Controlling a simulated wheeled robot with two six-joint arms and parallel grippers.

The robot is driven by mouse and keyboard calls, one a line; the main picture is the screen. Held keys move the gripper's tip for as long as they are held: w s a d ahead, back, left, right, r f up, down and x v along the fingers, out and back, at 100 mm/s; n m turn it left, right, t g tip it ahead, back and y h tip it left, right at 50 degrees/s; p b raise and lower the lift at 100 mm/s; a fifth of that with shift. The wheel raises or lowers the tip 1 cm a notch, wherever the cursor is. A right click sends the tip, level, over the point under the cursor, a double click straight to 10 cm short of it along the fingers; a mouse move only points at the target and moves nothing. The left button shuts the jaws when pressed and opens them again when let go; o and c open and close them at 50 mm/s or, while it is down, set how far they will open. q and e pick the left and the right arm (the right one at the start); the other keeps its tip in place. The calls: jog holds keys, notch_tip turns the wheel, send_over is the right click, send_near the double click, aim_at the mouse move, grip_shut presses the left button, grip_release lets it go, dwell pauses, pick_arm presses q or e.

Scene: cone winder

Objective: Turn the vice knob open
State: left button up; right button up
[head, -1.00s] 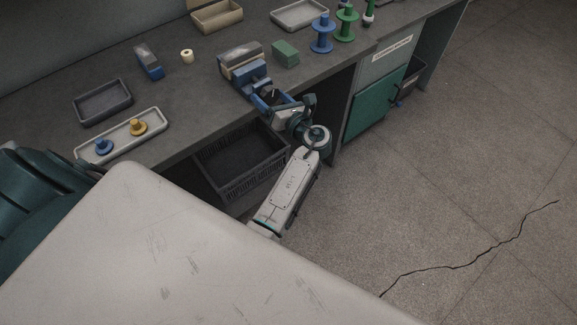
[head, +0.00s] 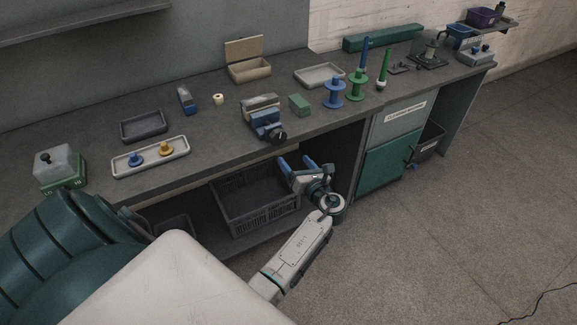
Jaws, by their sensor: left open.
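The blue vice (head: 265,121) with grey jaws stands at the front edge of the bench, left of a green block. Its dark round knob (head: 279,137) faces the front and is in plain view. My left gripper (head: 296,162) with blue fingertips is open and empty. It is below and slightly right of the knob, apart from it, in front of the bench edge. My right gripper is not in view.
A green block (head: 299,105), a blue spool (head: 335,92) and a green spool (head: 357,85) stand right of the vice. A pale tray (head: 118,172) with two knobbed pieces lies left. A dark crate (head: 256,213) sits under the bench, near my gripper.

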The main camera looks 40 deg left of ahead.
pick_arm(q)
jog(key=s+d+f+n+h, duration=0.1)
jog(key=s+f+n+h, duration=0.2)
jog(key=f, duration=1.2)
jog(key=s+d+f+n+g+h, duration=0.1)
jog(key=s+f+n+h, duration=0.2)
jog(key=f, duration=1.2)
jog(key=shift+s+d+g+h, duration=0.3)
jog(key=shift+s+h, duration=0.9)
jog(key=shift+s, duration=1)
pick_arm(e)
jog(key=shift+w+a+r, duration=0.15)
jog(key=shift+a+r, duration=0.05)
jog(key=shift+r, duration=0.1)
